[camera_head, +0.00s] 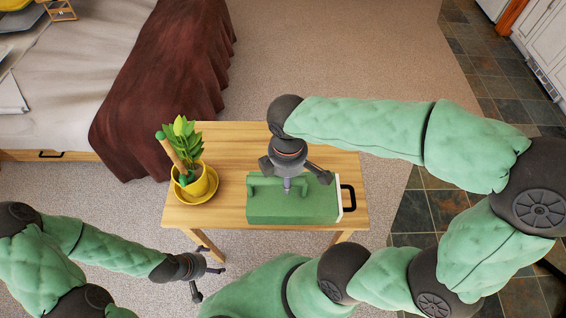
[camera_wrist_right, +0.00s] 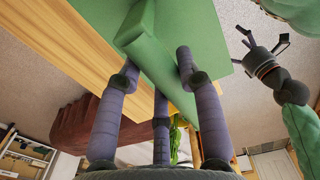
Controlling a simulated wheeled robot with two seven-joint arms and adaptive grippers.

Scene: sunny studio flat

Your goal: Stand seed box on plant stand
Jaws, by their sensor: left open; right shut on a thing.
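The green seed box (camera_head: 262,212), with a raised green bar on top, is over the front of the wooden plant stand (camera_head: 232,140). I cannot tell whether it rests on the top or hangs just above. My right gripper (camera_head: 288,184) is over the box, shut on its bar. The bar (camera_wrist_right: 140,28) lies between its fingers in the right wrist view. My left gripper (camera_head: 207,281) is open and empty, low in front of the stand's left side. It also shows in the right wrist view (camera_wrist_right: 263,47).
A yellow pot (camera_head: 194,187) with a leafy plant stands on a yellow saucer at the stand's left. A black handle (camera_head: 350,198) with a white strip is at the box's right end. A bed with a brown blanket (camera_head: 165,75) is behind left. Carpet (camera_head: 330,50) is clear behind.

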